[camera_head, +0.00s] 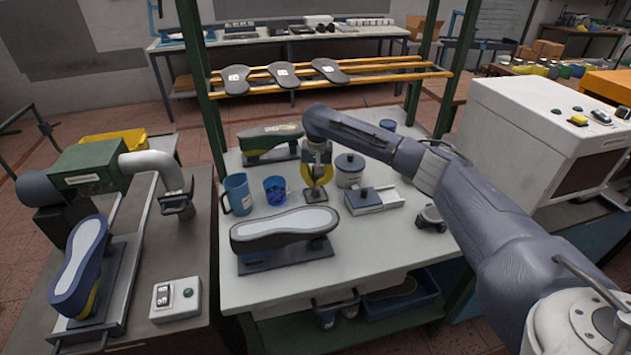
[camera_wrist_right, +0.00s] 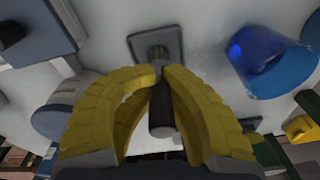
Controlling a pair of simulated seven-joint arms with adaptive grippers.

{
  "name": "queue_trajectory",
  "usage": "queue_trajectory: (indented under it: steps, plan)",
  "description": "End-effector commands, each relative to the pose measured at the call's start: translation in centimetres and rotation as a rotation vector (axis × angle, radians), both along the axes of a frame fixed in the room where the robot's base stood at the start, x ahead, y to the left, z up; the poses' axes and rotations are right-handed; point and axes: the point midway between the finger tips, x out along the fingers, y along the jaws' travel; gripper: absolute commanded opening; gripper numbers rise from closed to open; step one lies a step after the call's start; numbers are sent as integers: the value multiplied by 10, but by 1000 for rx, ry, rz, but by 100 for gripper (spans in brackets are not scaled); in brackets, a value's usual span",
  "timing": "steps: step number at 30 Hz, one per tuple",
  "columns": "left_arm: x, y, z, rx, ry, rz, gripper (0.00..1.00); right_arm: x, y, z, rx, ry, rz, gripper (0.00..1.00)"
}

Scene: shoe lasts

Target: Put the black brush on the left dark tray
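My right gripper (camera_head: 318,180), with yellow fingers, points down over the middle of the white table. In the right wrist view its fingertips (camera_wrist_right: 161,78) close in on both sides of a dark upright handle with a square foot, which looks like the black brush (camera_wrist_right: 161,120). The foot shows below the fingers in the head view (camera_head: 316,197) and seems to be at the tabletop. A dark tray (camera_head: 318,252) under a grey-soled shoe last is at the table's front. Another dark tray (camera_head: 122,285) holds a blue last on the left bench. My left gripper is not in view.
A blue mug (camera_head: 238,194) and a blue glass (camera_head: 275,190) stand left of the gripper. A lidded pot (camera_head: 350,170) and a dark blue block (camera_head: 362,198) stand to its right. A green last (camera_head: 270,138) is behind. A green post (camera_head: 203,90) rises at the table's left.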

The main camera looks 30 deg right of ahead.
Motion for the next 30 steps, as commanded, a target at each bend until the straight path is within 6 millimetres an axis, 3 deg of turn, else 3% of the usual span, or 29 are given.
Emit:
queue_trajectory:
  steps: [8,16,25,30]
  plan:
    - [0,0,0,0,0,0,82,0,0,-3,0,0,0,0]
    - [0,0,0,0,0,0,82,0,0,-3,0,1,0,31]
    - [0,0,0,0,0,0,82,0,0,-1,0,0,0,31]
    - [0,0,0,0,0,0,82,-1,-1,15,0,-2,0,31]
